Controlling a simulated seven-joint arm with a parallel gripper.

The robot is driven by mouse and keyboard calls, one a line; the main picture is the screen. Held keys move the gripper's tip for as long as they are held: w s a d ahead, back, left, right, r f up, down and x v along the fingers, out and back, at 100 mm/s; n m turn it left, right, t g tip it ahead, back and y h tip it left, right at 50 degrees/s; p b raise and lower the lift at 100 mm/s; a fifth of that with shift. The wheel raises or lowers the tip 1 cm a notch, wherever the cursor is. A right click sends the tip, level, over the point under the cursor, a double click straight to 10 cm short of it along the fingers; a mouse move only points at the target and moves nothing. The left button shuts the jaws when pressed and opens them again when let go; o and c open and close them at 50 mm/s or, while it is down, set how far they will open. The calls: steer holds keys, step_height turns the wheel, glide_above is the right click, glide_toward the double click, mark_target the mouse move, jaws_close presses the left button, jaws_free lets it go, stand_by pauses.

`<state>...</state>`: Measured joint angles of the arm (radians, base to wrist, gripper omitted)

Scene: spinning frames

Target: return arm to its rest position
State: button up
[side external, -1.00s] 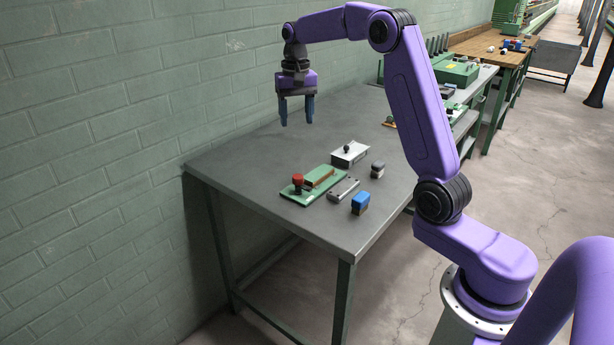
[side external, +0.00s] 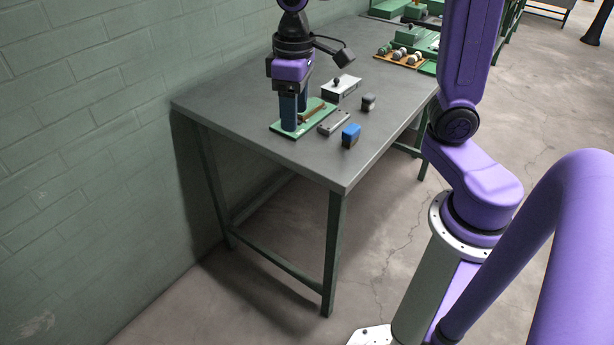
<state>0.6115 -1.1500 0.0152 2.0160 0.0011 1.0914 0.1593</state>
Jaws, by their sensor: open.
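My gripper (side external: 296,119) points straight down over the table (side external: 230,110), its dark fingers apart, one nearer the camera than the other. Its fingertips are low at the left part of the green plate (side external: 314,122), which carries a brown bar (side external: 313,110). The red-topped knob seen earlier on the plate is hidden behind or between the fingers. I cannot tell whether the fingers touch it or the plate. My upper arm runs out of the top of the picture.
Close to the plate lie a grey metal block (side external: 334,122), a blue block (side external: 351,136), a small dark block (side external: 368,102) and a white box with a black knob (side external: 341,87). The brick wall (side external: 90,120) borders the table's left. The table's near left is bare.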

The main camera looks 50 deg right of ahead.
steer(key=s+d+f+n, duration=0.1)
steer(key=s+n, duration=0.3)
steer(key=s, duration=0.5)
steer(key=s+f+n, duration=0.3)
steer(key=s+n, duration=0.1)
steer(key=s, duration=0.6)
steer(key=shift+d+f, duration=0.25)
steer(key=shift+d, duration=0.15)
steer(key=shift+s, duration=0.1)
